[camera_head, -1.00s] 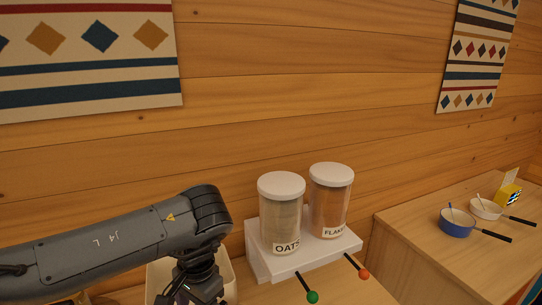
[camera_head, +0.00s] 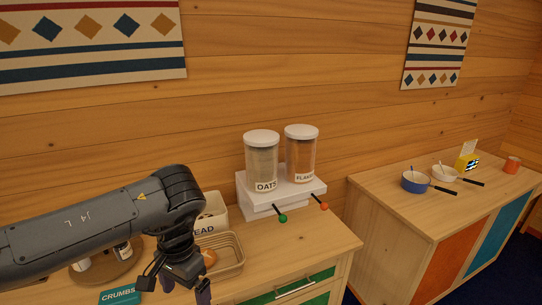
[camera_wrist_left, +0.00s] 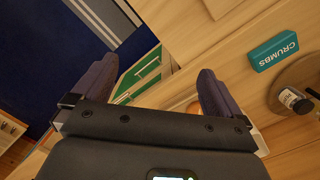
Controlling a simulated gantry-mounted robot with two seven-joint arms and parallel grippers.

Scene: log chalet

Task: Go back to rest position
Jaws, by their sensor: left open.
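My left arm comes in from the left in the head view, bent down at its wrist. Its gripper (camera_head: 177,284) hangs over the front of the wooden counter (camera_head: 325,238), left of the cereal dispenser and near a wicker basket. In the left wrist view the two dark fingers of this gripper (camera_wrist_left: 155,82) are spread wide with nothing between them. Green drawer fronts and the floor show beyond them. My right gripper is in neither view.
The dispenser (camera_head: 262,208) holds oats (camera_head: 262,160) and flakes jars (camera_head: 300,155). A bread bin (camera_head: 213,215), basket (camera_head: 232,262), round board (camera_head: 105,266) and crumbs box (camera_head: 120,296) stand near the arm. A second cabinet (camera_head: 400,222) at right bears a blue pan (camera_head: 414,185).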

